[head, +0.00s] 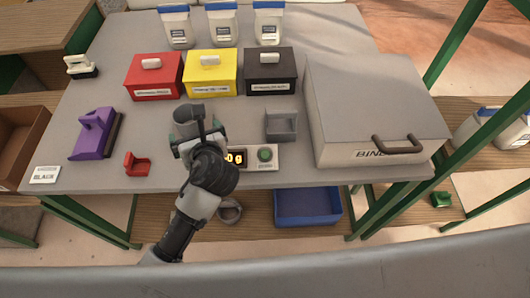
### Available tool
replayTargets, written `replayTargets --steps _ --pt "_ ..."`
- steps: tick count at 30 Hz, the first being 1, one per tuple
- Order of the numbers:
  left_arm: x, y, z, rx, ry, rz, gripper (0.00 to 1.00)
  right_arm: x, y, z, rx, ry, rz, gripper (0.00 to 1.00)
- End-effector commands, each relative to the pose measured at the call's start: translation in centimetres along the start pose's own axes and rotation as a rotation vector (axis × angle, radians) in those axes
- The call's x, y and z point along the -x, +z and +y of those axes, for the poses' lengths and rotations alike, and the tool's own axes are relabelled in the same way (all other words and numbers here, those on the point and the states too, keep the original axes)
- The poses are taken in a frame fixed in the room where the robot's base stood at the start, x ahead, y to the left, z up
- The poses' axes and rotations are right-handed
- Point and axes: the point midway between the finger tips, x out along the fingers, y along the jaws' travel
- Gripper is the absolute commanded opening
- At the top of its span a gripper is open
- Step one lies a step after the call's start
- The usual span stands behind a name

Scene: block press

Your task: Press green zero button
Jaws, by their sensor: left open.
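The green button (265,155) sits on a pale panel (264,165) near the front edge of the grey table. A dark display with yellow digits (237,157) is beside it on the left, partly covered by my arm. My left gripper (189,118) is over the table, left of and farther back than the button, and apart from it. It is open, and I see nothing held in it. Its fingertips are hard to make out from above. The button is in clear sight. My right gripper is out of view.
A small grey open holder (281,125) stands just behind the button. A large grey bin (370,105) is to the right. Red (153,80), yellow (210,75) and black (270,75) boxes stand behind. A purple tool (94,135) and a small red piece (137,164) lie left.

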Motion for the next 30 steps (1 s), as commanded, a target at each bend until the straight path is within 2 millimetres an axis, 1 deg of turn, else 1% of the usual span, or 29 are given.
replayTargets --steps 1,6,8,30 --pt "0.00 0.00 0.00 0.000 0.000 0.000 1.00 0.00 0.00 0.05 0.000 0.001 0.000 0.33" --pt "0.00 0.00 0.00 0.000 0.000 0.000 1.00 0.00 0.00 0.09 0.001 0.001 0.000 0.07" --pt "0.00 0.00 0.00 0.000 0.000 0.000 1.00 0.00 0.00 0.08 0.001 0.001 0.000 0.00" --pt "0.00 0.00 0.00 0.000 0.000 0.000 1.00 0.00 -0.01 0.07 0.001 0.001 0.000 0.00"
